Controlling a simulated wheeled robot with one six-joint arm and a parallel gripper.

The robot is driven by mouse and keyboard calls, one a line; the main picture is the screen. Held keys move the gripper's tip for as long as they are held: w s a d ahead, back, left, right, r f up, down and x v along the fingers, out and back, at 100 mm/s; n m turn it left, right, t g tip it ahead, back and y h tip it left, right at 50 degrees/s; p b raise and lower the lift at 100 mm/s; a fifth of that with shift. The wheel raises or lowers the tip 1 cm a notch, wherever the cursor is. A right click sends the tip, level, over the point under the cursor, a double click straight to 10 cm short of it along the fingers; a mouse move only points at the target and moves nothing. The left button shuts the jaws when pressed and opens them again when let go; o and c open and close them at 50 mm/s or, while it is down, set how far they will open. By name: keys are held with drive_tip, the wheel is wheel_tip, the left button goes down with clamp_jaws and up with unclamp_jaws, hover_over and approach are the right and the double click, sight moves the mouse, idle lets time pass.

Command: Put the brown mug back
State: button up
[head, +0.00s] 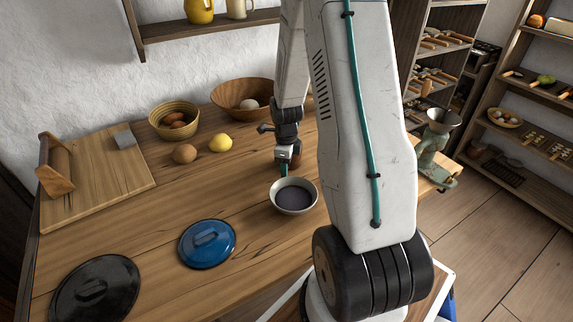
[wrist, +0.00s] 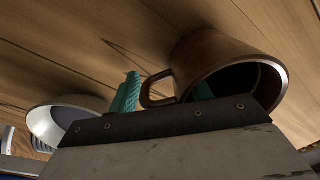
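The brown mug (wrist: 212,58) shows in the wrist view, with its handle (wrist: 147,92) on the left side. Its open mouth faces the same way as the bowl's, so it looks upright. I cannot make it out in the head view, where my arm covers part of the table. My gripper (wrist: 165,90) has its two teal fingers apart, one on each side of the handle; I see no clear contact. In the head view my gripper (head: 284,170) points down at the table, just behind a grey bowl (head: 293,196).
The grey bowl (wrist: 66,122) is close to my gripper.

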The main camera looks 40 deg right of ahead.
drive_tip(key=shift+o, duration=0.5)
drive_tip(key=shift+r, duration=0.1)
wheel_tip(320, 180, up, 12)
drive_tip(key=shift+a+f, duration=0.1)
drive_tip(key=shift+a, duration=0.05)
drive_tip(key=s+a+r+n, duration=0.4)
drive_tip(key=a+r+n, duration=0.3)
drive_tip(key=s+a+r+n, duration=0.3)
drive_tip(key=a+r+n, duration=0.3)
drive_tip(key=a+n, duration=0.15)
drive_tip(key=s+a+r+n, duration=0.2)
drive_tip(key=s+a+n, duration=0.3)
drive_tip(key=s+n, duration=0.2)
drive_tip(key=s+a+r+n+t, duration=0.1)
drive_tip(key=s+a+r+n, duration=0.2)
drive_tip(key=s+n, duration=0.5)
drive_tip(key=shift+a, duration=0.9)
